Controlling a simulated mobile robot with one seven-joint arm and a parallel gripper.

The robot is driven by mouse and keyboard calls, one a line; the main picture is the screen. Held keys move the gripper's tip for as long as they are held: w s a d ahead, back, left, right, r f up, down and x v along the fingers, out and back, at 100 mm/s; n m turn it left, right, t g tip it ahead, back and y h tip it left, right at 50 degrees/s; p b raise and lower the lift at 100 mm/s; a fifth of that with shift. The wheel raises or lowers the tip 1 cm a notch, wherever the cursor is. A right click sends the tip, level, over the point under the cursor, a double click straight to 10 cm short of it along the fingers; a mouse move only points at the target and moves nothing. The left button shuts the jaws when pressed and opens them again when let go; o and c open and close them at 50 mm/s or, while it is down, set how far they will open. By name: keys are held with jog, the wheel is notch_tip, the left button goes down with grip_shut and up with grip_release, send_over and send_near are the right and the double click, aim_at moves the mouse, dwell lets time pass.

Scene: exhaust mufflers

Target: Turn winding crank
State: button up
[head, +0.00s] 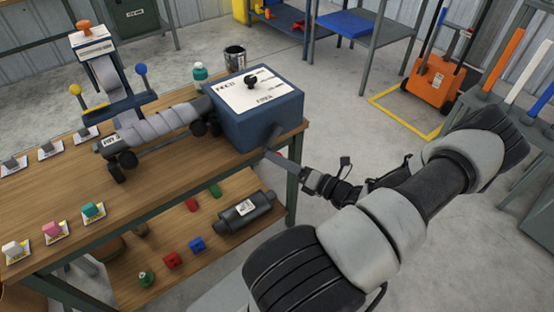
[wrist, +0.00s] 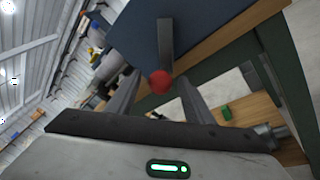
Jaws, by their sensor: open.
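The winding crank shows in the wrist view as a dark grey arm (wrist: 166,42) ending in a red round knob (wrist: 160,82), on the side of a blue box (wrist: 205,25). In the head view the box (head: 255,122) sits at the right end of the wooden workbench, and the crank side is mostly hidden. My gripper (head: 277,162) reaches this side from the right. In the wrist view my gripper (wrist: 158,90) is open, with its fingers on either side of the knob. I cannot tell whether either finger touches it.
A dark green bench leg (wrist: 285,75) is close to my right finger. An orange cart (head: 436,82) stands far right.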

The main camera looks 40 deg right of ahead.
jog(key=shift+w+a, duration=0.15)
jog(key=shift+w, duration=0.4)
grip_shut()
jog(key=shift+r, duration=0.1)
